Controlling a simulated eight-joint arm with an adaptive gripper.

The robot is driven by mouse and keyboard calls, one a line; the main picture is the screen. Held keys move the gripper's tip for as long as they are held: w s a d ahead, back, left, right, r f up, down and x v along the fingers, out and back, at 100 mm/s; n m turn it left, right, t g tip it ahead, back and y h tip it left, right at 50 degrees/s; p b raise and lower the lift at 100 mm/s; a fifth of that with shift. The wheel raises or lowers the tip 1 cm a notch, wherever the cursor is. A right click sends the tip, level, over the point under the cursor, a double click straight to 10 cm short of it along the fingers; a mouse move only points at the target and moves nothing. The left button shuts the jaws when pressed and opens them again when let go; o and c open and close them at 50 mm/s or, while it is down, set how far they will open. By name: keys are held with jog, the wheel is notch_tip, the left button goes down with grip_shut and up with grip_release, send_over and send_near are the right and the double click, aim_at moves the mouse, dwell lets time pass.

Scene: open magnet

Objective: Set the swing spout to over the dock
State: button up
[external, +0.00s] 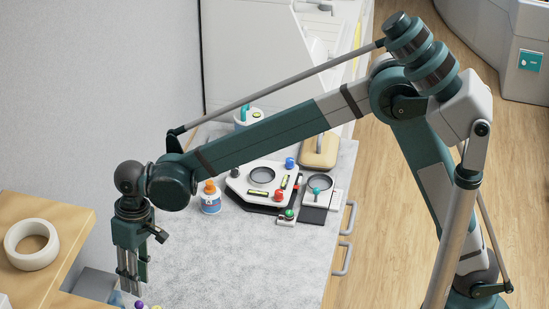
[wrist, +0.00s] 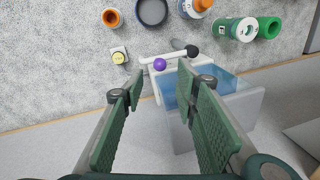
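What looks like the swing spout (wrist: 174,55), a thin white bar, lies near the upper middle of the wrist view, with a purple ball (wrist: 160,64) on it and a dark knob at its right end. The purple ball also shows at the bottom edge of the external view (external: 139,304). A small white block with a yellow round top (wrist: 119,57) stands left of the bar; I cannot tell whether it is the dock. My gripper (wrist: 161,90) is open and empty, its green pads apart, pointing toward the bar. It hangs at lower left in the external view (external: 131,277).
A blue basin with pale walls (wrist: 224,80) is just beyond and beside my right finger. An orange ring (wrist: 112,18), a dark round cup (wrist: 153,12), a bottle (wrist: 196,7) and green cylinders (wrist: 238,29) line the top.

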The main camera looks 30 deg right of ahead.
aim_at(139, 301)
jog(key=shift+s+a+f, duration=0.15)
jog(key=shift+a+f, duration=0.05)
jog(key=shift+f, duration=1)
jog(key=shift+s+a+f, duration=0.1)
jog(key=shift+a+f, duration=0.1)
jog(key=shift+f, duration=1)
jog(key=shift+s+a+f, duration=0.15)
jog(key=shift+a+f, duration=0.05)
jog(key=shift+f, duration=1)
grip_shut()
